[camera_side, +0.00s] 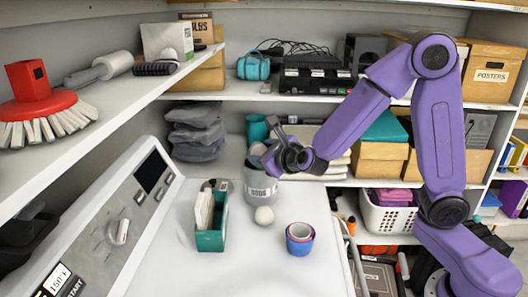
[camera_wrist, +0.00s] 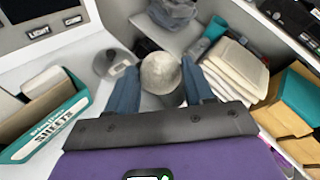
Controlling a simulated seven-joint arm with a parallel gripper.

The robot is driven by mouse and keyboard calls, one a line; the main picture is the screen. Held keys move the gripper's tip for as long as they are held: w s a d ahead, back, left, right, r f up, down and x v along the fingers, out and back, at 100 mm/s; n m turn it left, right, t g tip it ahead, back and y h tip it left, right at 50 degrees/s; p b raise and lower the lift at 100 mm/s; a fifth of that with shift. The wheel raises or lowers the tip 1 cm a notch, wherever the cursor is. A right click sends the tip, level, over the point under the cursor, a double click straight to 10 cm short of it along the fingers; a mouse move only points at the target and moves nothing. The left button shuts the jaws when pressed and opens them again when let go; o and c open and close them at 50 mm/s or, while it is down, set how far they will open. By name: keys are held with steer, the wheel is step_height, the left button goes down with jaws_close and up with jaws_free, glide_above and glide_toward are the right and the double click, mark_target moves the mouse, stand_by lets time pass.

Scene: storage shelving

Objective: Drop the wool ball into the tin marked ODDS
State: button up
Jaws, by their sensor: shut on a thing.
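A pale, fuzzy-looking wool ball (camera_wrist: 160,73) sits between the two fingers of my gripper (camera_wrist: 161,84) in the wrist view. The fingers are shut on it. In the side view my gripper (camera_side: 265,157) is above the grey tin marked ODDS (camera_side: 261,188), close to its rim. The ball shows there only as a small pale patch (camera_side: 257,149), partly hidden by the gripper. The tin stands upright on the white worktop. In the wrist view a grey cylinder shows partly behind the ball, probably the tin. Its inside is hidden.
Another pale ball (camera_side: 264,215) lies on the worktop in front of the tin. A teal box of sheets (camera_side: 210,239) stands to the left, nested blue and red cups (camera_side: 299,240) to the right. Folded towels (camera_side: 318,146) and grey bags (camera_side: 197,132) are behind.

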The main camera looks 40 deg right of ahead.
steer(key=o, duration=1.1)
steer(key=v, duration=1.7)
steer(key=shift+s+r, duration=0.1)
steer(key=shift+s, duration=0.1)
